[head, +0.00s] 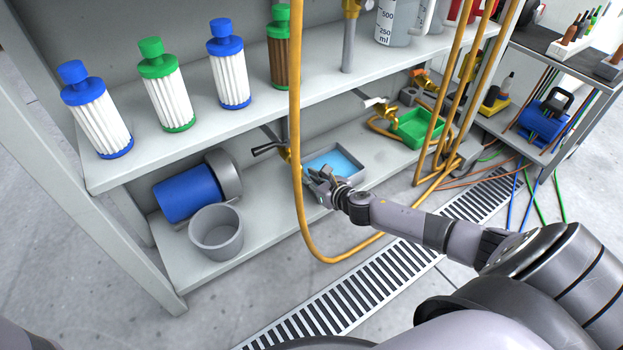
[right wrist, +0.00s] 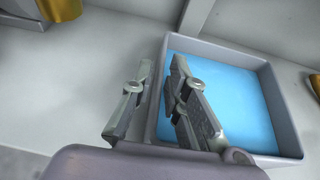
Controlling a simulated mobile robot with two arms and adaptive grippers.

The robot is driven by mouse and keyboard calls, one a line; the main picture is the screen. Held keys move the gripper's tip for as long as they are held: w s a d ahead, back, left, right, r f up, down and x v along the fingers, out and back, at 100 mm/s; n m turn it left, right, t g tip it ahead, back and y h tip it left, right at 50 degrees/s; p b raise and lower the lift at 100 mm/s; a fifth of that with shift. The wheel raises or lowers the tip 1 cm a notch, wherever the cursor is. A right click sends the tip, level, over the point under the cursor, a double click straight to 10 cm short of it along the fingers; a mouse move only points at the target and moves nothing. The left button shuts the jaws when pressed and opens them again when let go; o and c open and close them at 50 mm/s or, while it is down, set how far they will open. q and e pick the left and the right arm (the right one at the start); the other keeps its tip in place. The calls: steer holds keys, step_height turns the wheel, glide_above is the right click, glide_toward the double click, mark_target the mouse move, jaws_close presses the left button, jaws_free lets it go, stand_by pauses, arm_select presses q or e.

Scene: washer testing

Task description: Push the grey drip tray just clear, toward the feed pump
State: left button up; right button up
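The grey drip tray (head: 356,165) sits on the lower shelf and holds light blue liquid. It fills the right of the right wrist view (right wrist: 284,115). My right gripper (head: 318,177) is at the tray's near left corner. In the right wrist view its two fingers (right wrist: 160,75) stand slightly apart, with the tray's left wall seen in the gap. One finger is left of that wall, the other appears over the liquid; contact is not clear. A blue cylinder with a grey end (head: 188,194), possibly the feed pump, lies further left. My left gripper is not in view.
A grey bucket (head: 216,232) stands before the blue cylinder. Brass valves hang above the tray. A yellow hose (head: 299,210) loops down in front of the shelf near my right gripper. A green tray (head: 420,128) is to the right. Shelf between bucket and grey tray is clear.

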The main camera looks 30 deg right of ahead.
steer(key=shift+o, duration=1.2)
steer(key=shift+s, duration=0.15)
steer(key=v, duration=1.1)
steer(key=shift+s+r, duration=0.15)
steer(key=shift+s, duration=0.2)
